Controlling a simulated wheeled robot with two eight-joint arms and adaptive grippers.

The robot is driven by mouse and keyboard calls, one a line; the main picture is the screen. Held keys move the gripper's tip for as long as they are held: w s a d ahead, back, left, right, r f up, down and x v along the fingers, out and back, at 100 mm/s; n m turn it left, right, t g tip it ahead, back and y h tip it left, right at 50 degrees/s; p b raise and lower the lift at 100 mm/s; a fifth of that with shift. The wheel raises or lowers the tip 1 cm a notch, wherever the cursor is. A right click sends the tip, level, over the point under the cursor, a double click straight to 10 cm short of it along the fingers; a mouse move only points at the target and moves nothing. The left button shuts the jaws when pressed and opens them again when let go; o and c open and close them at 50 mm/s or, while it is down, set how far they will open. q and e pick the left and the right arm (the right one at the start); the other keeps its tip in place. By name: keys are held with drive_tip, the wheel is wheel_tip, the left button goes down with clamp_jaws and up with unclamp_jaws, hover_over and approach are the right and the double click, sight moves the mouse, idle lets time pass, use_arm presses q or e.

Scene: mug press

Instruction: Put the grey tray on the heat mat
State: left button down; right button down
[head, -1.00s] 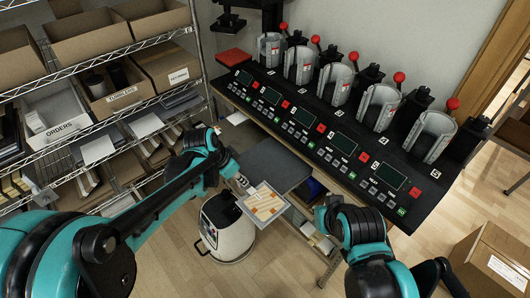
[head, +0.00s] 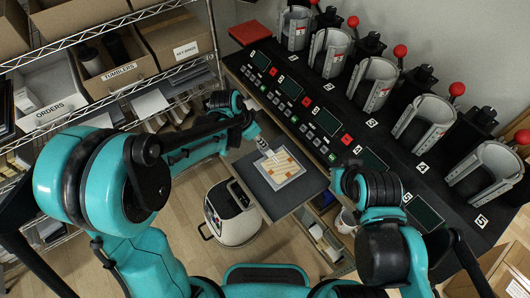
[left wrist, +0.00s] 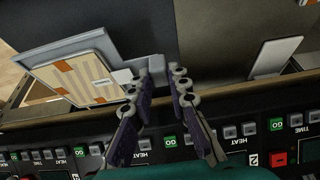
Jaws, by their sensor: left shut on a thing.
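The grey tray (head: 277,187), carrying a pale flat sheet with orange patches, is over the dark grey heat mat (head: 254,182) in the head view. I cannot tell whether it touches the mat.
A black press bench (head: 330,115) with several grey mug clamps and red-knobbed levers runs along the right. Wire shelves with boxes (head: 120,70) stand at left. A white-and-black round canister (head: 233,215) stands on the floor below the mat. A cardboard box (head: 497,275) is at lower right.

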sight(258, 147)
use_arm(q)
wheel_tip(258, 147, down, 5)
drive_tip(key=shift+f+b, duration=0.1)
drive_tip(key=shift+b, duration=0.4)
drive_tip(key=shift+f, duration=0.25)
drive_tip(key=c, duration=1.5)
unclamp_jaws()
drive_tip(key=shift+o, duration=0.2)
